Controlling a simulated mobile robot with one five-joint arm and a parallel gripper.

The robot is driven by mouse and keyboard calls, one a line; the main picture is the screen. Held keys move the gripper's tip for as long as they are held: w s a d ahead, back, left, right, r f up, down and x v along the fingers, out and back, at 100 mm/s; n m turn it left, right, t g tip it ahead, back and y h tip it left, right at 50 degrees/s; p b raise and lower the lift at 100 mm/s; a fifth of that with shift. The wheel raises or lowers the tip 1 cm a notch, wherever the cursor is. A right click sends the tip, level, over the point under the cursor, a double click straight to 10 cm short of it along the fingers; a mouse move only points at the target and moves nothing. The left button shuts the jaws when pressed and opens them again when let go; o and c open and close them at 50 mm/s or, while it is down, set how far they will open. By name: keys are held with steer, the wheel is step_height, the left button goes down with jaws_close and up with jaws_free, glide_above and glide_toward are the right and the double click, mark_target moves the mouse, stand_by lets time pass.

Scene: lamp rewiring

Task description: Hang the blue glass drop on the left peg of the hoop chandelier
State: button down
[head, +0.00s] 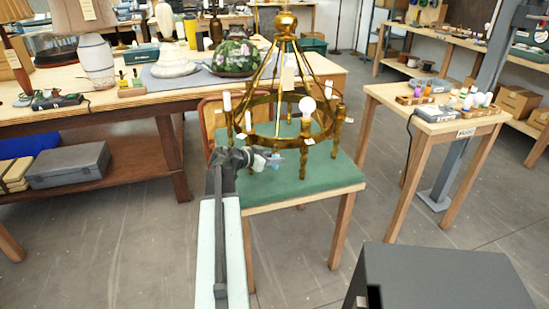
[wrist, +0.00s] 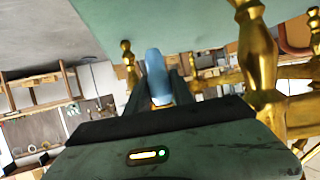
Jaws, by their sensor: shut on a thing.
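The blue glass drop (wrist: 155,72) is a smooth, rounded blue piece between the two dark fingers of my gripper (wrist: 157,95) in the wrist view. My gripper (head: 268,161) is shut on it. In the head view the drop (head: 276,158) is a small blue spot at the fingertips, partly hidden. The brass hoop chandelier (head: 286,22) hangs over a green-topped table or seat. My gripper is at the near lower side of the hoop, left of its middle. A turned brass stem (wrist: 259,60) stands close on the right in the wrist view. I cannot make out the left peg clearly.
The green top (head: 320,178) lies under the chandelier. Several brass stems and a round white bulb (head: 307,106) surround the hoop. A wooden bench (head: 130,102) with lamps stands behind left. A small table (head: 470,126) with bottles stands right. A dark box (head: 440,280) is front right.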

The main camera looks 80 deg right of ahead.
steer(key=c, duration=1)
jaws_free()
steer(key=shift+w+a+r, duration=0.2)
steer(key=shift+w+a, duration=0.05)
steer(key=p+v, duration=0.3)
steer(key=v, duration=0.4)
stand_by(0.6)
